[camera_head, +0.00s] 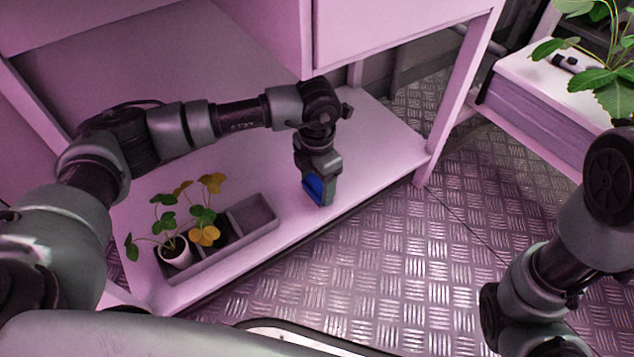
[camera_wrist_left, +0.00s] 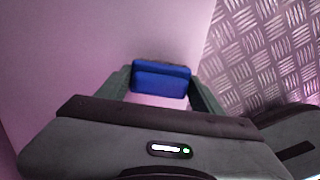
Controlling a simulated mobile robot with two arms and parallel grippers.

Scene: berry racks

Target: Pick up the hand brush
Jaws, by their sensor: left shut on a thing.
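The hand brush shows as a blue block (camera_head: 312,186) low in my left gripper, over the pink shelf near its front edge. My left gripper (camera_head: 320,196) points down and is shut on the blue part. In the left wrist view the blue brush part (camera_wrist_left: 161,78) sits between the two fingers of my left gripper (camera_wrist_left: 160,90). The rest of the brush is hidden, and I cannot tell whether it touches the shelf. My right arm is at the lower right of the head view, with its gripper out of sight.
A grey divided tray (camera_head: 255,217) with potted plants, including a white pot (camera_head: 175,253), stands left of my left gripper on the pink shelf (camera_head: 375,140). A shelf post (camera_head: 462,95) rises to the right. Metal tread floor (camera_head: 400,270) lies in front.

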